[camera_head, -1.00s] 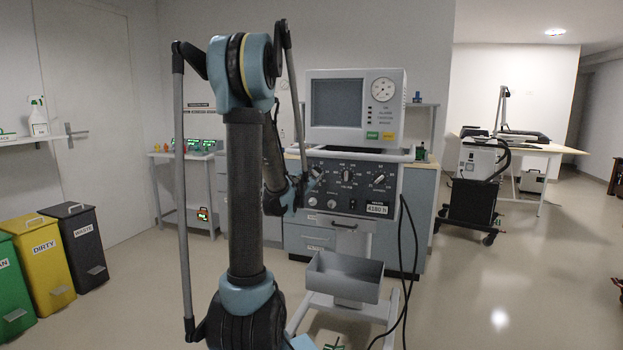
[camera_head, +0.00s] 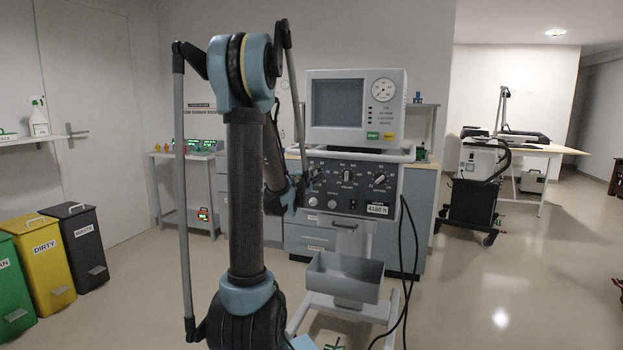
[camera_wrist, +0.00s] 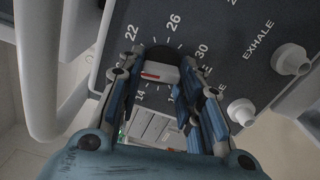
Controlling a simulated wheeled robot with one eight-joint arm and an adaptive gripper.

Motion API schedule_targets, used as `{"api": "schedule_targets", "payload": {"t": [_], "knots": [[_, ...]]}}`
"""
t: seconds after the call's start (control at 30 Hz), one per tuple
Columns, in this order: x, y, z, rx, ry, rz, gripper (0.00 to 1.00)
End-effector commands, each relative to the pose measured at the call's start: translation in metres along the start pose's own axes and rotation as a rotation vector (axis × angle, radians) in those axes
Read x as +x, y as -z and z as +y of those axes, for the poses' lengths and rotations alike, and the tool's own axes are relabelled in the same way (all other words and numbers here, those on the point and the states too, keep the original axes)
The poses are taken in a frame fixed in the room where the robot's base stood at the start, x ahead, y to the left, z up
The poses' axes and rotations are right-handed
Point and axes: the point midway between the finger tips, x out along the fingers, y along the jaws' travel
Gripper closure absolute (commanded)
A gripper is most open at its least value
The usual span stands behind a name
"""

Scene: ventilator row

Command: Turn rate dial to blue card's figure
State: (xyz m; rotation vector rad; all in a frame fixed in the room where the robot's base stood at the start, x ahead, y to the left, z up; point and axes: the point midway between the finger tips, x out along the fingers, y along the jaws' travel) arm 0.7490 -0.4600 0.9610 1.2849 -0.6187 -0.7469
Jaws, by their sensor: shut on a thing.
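The dial (camera_wrist: 165,72) is a knob with a pale bar and a red line, on the dark panel of the ventilator (camera_head: 350,185). Printed figures around it include 14, 22, 26 and 30. The red line lies toward the left of the wrist view, below the 22; a finger hides the figure there. My gripper (camera_wrist: 162,78) is shut on the knob's bar, one finger on each side. In the head view my gripper (camera_head: 309,180) is at the panel's left end, and my arm partly covers that area. I cannot make out a blue card.
A pale rail (camera_wrist: 37,70) runs close to the left of my gripper. White knobs (camera_wrist: 290,60) stick out at the right, near EXHALE. A grey tray (camera_head: 342,279) sits below the panel, and a black cable (camera_head: 413,250) hangs at its right. The floor at the right is open.

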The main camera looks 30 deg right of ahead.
Motion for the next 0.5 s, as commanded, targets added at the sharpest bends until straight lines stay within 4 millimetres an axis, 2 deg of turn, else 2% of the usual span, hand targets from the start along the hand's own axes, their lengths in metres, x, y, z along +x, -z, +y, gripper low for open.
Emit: {"api": "schedule_targets", "payload": {"t": [0.5], "knots": [[-0.0013, -0.0009, -0.0006, 0.453, 0.000, -0.002, 0.91]]}}
